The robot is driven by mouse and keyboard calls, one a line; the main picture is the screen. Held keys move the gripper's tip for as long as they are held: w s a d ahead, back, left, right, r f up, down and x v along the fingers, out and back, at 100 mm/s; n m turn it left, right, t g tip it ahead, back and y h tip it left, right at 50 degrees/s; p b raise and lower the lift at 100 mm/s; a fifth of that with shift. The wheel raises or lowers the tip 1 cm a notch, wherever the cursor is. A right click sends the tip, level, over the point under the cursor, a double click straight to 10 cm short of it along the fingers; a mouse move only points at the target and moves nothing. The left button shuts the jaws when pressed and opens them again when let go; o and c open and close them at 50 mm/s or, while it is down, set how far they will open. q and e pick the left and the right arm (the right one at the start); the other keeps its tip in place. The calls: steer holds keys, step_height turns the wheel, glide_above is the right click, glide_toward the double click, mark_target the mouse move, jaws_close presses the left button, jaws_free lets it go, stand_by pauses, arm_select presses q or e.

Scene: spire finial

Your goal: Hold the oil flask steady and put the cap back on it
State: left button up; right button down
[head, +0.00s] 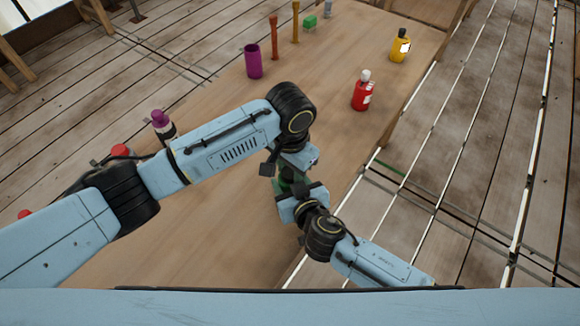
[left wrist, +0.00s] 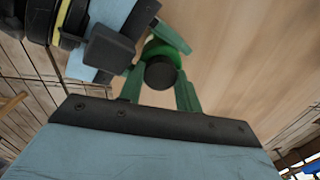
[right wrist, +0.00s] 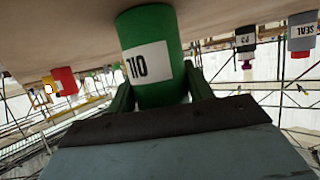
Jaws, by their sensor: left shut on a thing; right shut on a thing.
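The green oil flask (right wrist: 150,60) carries a white label reading OIL. In the right wrist view it sits between the green fingers of my right gripper (right wrist: 160,95), which is shut on its body. That view is upside down, and the flask's top end is hidden behind the gripper. In the left wrist view the black cap (left wrist: 160,73) lies between the fingers of my left gripper (left wrist: 160,82), shut on it. The green flask shows right behind the cap, roughly in line. I cannot tell whether the cap touches or is seated. In the head view my arms mostly hide both.
On the wooden table (head: 215,220) stand a red bottle (head: 361,94), a yellow bottle (head: 400,47), a purple cup (head: 253,62), two orange posts (head: 273,38) and a green block (head: 310,22). A purple-topped bottle (head: 161,120) stands beside my left arm. The table's right edge is close to my right arm.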

arm_select(q)
steer(key=shift+d+m, duration=0.1)
steer(key=shift+m, duration=0.8)
steer(key=o, duration=1)
steer(key=shift+o, duration=0.7)
steer(key=shift+s, duration=0.15)
steer(key=shift+s+d, duration=0.1)
steer(key=shift+d, duration=0.05)
step_height(320, 180, up, 12)
steer(key=shift+w+a, duration=0.3)
arm_select(e)
steer(key=c, duration=0.5)
jaws_free()
steer(key=shift+s, duration=0.1)
arm_select(q)
steer(key=shift+r, duration=0.2)
arm_select(e)
steer(key=v, duration=1.3)
